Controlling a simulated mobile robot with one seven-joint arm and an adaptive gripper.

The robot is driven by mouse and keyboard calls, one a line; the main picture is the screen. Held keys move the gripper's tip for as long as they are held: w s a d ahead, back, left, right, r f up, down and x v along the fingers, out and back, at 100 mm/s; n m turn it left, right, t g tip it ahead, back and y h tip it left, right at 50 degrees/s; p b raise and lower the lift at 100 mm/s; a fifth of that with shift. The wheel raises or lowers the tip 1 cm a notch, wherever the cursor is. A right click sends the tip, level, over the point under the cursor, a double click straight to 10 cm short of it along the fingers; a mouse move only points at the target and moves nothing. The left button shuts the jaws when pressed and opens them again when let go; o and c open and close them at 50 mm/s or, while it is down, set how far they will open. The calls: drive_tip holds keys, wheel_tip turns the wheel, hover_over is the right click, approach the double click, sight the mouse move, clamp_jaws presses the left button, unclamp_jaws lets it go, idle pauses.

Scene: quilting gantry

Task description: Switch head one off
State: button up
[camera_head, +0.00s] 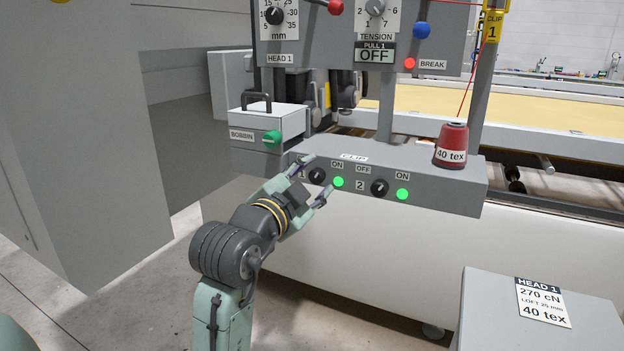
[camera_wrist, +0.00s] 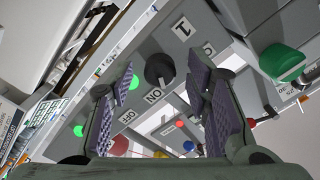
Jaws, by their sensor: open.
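The switch box (camera_head: 430,182) carries two black knobs beside the numbers 1 and 2. Knob 1 (camera_head: 316,176) has an ON label and a lit green lamp (camera_head: 338,182) on its right. Knob 2 (camera_head: 379,187) also has a lit green lamp (camera_head: 402,194). My gripper (camera_head: 318,177) is open in front of knob 1, with its fingers to either side. In the wrist view knob 1 (camera_wrist: 159,69) shows beyond and between the spread fingertips (camera_wrist: 163,80), apparently not gripped. Its pointer direction is too small to tell. Any OFF label left of knob 1 is hidden in the head view.
A bobbin box (camera_head: 268,122) with a green knob (camera_head: 272,138) stands left of the switch box. A red 40 tex thread cone (camera_head: 451,146) stands on top. The head 1 panel (camera_head: 330,35) hangs above. A grey box (camera_head: 500,312) with a label card is at lower right.

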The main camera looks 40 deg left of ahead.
drive_tip(key=shift+c, duration=0.4)
clamp_jaws()
drive_tip(key=n+p, duration=0.1)
drive_tip(key=n, duration=0.2)
drive_tip(key=n+p, duration=0.1)
drive_tip(key=n, duration=0.2)
drive_tip(key=shift+r+n+p, duration=0.1)
drive_tip(key=shift+n+p, duration=0.3)
drive_tip(key=n+p, duration=0.2)
drive_tip(key=n, duration=0.2)
drive_tip(key=shift+n+p, duration=0.4)
drive_tip(key=shift+n, duration=0.3)
